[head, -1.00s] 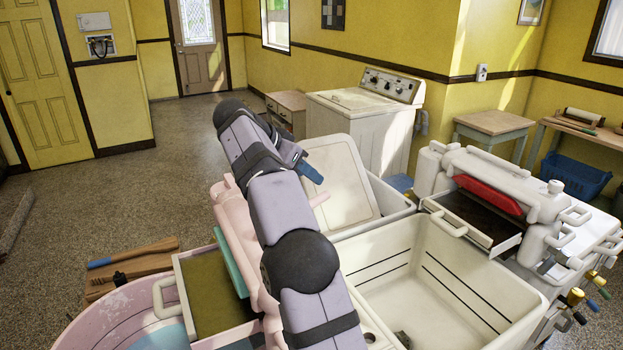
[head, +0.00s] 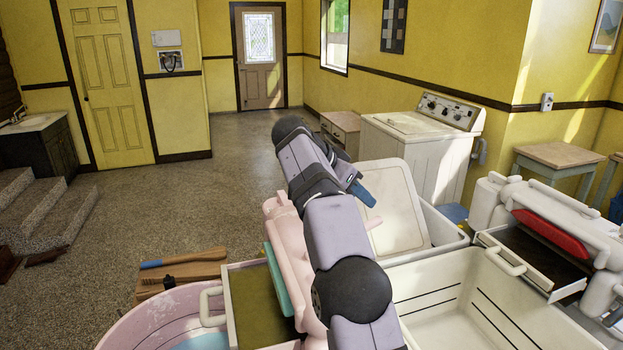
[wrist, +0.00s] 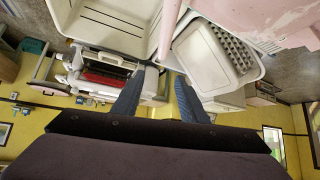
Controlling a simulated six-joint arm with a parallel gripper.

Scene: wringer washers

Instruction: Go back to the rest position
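My gripper (head: 364,193) is at the end of my raised arm, above the pink wringer (head: 285,235) and left of the leaning white lid (head: 402,205). In the wrist view, its two blue fingers (wrist: 160,85) stand apart, with nothing visibly gripped. A pink bar (wrist: 170,30) shows between and beyond the fingertips. In the head view, part of the pink wringer is hidden behind my arm.
A pink tub (head: 140,318) stands at lower left, with a wooden board and blue-handled tool (head: 165,262) beside it. White basins (head: 500,330) and a white wringer with a red part (head: 550,235) are at right. Open floor (head: 170,215) lies at left.

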